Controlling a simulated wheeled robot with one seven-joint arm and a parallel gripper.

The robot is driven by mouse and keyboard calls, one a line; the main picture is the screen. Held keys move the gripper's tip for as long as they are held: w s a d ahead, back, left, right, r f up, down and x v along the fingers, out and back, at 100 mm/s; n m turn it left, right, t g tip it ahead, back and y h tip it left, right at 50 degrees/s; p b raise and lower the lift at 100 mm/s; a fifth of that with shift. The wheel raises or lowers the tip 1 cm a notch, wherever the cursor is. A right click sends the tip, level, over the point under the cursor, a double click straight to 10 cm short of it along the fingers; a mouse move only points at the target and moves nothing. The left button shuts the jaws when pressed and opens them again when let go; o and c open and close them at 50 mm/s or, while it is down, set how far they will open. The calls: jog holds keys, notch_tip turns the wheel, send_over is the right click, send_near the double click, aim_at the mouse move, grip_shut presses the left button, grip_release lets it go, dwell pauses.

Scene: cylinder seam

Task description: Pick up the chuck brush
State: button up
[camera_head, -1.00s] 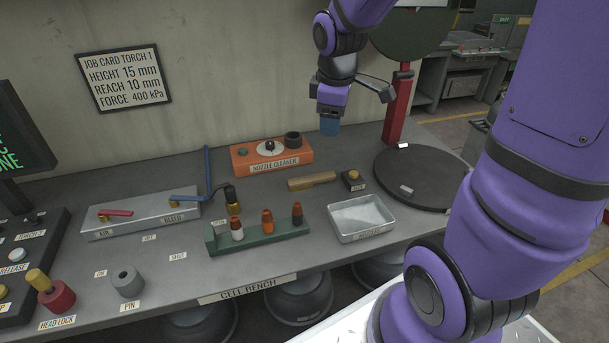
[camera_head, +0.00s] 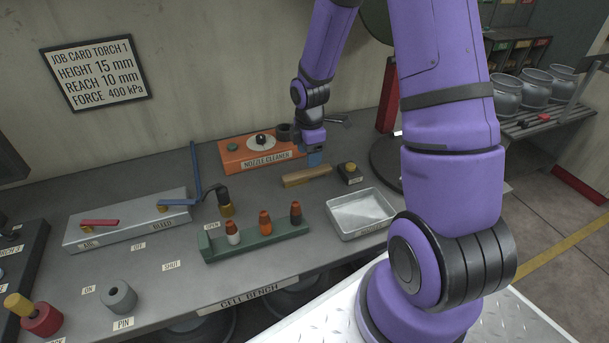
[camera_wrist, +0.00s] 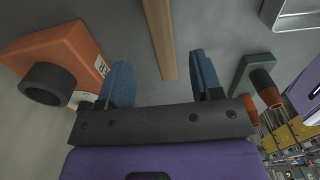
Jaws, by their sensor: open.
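The chuck brush (camera_head: 306,176) shows as a light wooden bar lying on the grey bench, just in front of the orange nozzle cleaner. Its bristles cannot be made out. My gripper (camera_head: 314,159) is above and behind the brush's right part, with its blue fingers pointing down. In the wrist view my gripper (camera_wrist: 163,75) is open and empty. There the wooden bar (camera_wrist: 160,38) runs lengthwise into the gap between the two fingers. It appears below them, and I cannot tell the exact height left between.
The nozzle cleaner (camera_head: 240,158) stands close behind the brush. A small black block with a yellow knob (camera_head: 350,173) is just right of it. A metal tray (camera_head: 361,213) and a green rack (camera_head: 256,240) with several nozzles stand in front. Bench space lies between.

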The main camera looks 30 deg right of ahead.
aim_at(307, 171)
jog(key=shift+a+f, duration=0.15)
jog(key=shift+f, duration=1.6)
jog(key=shift+a+f, duration=0.15)
jog(key=shift+f, duration=1.6)
jog(key=c, duration=1)
